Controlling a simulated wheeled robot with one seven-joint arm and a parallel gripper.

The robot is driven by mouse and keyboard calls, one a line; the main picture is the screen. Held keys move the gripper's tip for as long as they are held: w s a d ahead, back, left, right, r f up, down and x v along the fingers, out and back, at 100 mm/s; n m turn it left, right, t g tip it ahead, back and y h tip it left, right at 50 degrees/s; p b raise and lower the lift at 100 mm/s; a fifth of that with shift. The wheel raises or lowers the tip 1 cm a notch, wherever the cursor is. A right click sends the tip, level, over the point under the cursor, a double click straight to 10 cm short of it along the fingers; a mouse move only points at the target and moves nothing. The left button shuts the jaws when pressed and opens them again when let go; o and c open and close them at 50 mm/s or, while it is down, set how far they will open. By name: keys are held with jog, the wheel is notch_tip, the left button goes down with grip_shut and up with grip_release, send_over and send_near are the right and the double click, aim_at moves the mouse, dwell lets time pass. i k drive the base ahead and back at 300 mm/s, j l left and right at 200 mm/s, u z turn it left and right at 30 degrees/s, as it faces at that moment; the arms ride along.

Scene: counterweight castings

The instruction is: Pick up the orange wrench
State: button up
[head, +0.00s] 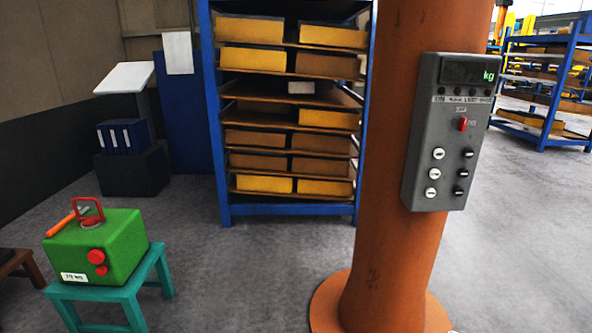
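The orange wrench (61,226) lies on top of a green box-shaped casting (125,235) at the lower left. Its orange handle points to the left and its grey end lies beside or behind the red loop handle on the casting; I cannot tell which. The red loop handle (102,210) stands up from the casting's top. The casting has red knobs and a white label on its front. It sits on a teal stool (90,292). My gripper is not in view.
An orange column (385,240) with a grey control box (446,130) stands right of centre. A blue shelf rack (216,130) with yellow and brown bins is behind. A dark brown stool (22,262) is at the left edge. Grey floor (250,280) is clear between stool and column.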

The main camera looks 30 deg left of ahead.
aim_at(51, 232)
jog(key=u, duration=2.75)
